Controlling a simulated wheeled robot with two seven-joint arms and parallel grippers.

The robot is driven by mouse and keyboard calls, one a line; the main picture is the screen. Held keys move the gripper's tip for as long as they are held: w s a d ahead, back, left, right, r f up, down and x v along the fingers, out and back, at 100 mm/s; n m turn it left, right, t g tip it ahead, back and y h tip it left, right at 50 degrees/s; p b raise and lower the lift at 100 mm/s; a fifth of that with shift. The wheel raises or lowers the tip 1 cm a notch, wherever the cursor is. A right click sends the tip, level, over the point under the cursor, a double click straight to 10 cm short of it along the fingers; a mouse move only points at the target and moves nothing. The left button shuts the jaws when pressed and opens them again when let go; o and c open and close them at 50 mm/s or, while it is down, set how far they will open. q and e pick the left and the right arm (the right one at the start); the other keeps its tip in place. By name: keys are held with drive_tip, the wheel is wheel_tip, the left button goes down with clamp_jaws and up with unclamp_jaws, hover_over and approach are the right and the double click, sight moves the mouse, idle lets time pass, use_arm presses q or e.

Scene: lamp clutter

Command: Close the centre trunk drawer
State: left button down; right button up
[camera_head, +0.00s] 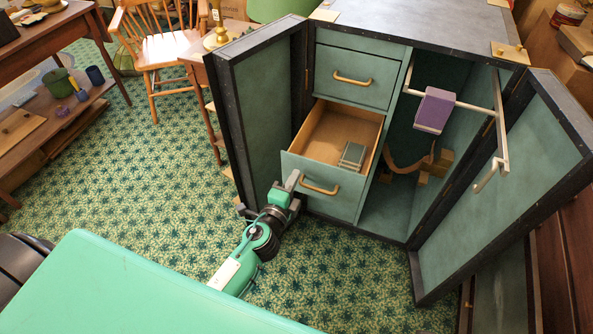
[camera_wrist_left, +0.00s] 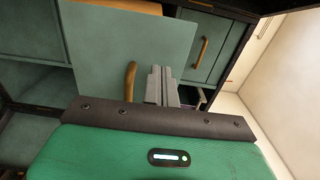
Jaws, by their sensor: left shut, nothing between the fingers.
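The green trunk stands upright and open, with a column of drawers on its left side. One drawer is pulled out, showing its wooden inside (camera_head: 338,134) and a small grey-green box (camera_head: 352,155) in it. Its green front (camera_head: 343,202) has a tan handle (camera_head: 320,187). My left gripper (camera_head: 292,181) is shut and empty at the left part of this front, beside the handle. In the left wrist view the shut fingers (camera_wrist_left: 162,86) are close to the drawer front (camera_wrist_left: 125,42), next to its handle (camera_wrist_left: 130,82); contact cannot be told. My right gripper is not in view.
The drawer above (camera_head: 355,76) is shut. The trunk's left door (camera_head: 262,108) and right door (camera_head: 500,190) stand open. A purple item (camera_head: 434,110) hangs on a rail in the right compartment. A wooden chair (camera_head: 165,45) stands behind left. The patterned carpet (camera_head: 130,190) has free room.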

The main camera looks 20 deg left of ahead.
use_arm(q)
drive_tip(key=shift+w, duration=1.05)
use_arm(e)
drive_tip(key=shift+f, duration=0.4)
